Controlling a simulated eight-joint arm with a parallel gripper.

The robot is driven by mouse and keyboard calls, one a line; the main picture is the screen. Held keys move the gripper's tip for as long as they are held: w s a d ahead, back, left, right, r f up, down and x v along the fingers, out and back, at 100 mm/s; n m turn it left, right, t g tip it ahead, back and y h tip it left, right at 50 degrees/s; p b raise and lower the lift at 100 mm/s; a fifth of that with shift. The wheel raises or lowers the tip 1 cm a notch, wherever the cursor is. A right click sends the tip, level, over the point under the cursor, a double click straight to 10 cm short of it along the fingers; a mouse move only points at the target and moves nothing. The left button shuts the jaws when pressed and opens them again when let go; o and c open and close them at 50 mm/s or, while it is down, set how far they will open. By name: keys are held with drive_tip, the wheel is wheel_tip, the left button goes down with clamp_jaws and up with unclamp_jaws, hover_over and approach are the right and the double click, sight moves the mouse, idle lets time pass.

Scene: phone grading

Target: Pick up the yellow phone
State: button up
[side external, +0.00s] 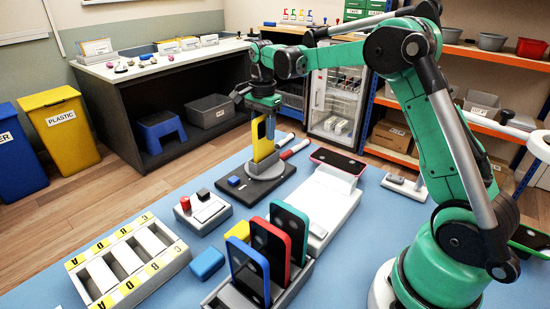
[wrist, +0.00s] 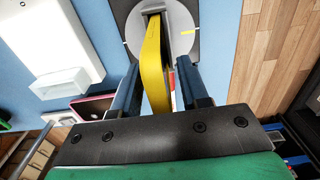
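The yellow phone (side external: 262,148) stands upright on the grey round disc (side external: 266,168) of a dark base. It also shows in the wrist view (wrist: 154,65), edge-on to the camera. My gripper (side external: 266,122) is above the disc and reaches down over the phone's upper part. In the wrist view, my gripper's two blue fingers (wrist: 158,66) are on either side of the phone, with gaps visible between each finger and the phone. The gripper looks open and not closed on it.
Blue, red and green phones (side external: 270,255) stand in a grey rack at the front. A pink-edged phone (side external: 338,161) lies on a white stand behind them. A labelled sorting tray (side external: 127,262) is at left, with a button box (side external: 203,211) nearby. Blue mat is bare between them.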

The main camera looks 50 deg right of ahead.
sight(263, 116)
drive_tip(key=shift+c, duration=0.2)
clamp_jaws()
drive_tip(key=shift+r, duration=0.15)
drive_tip(key=shift+r, duration=2.15)
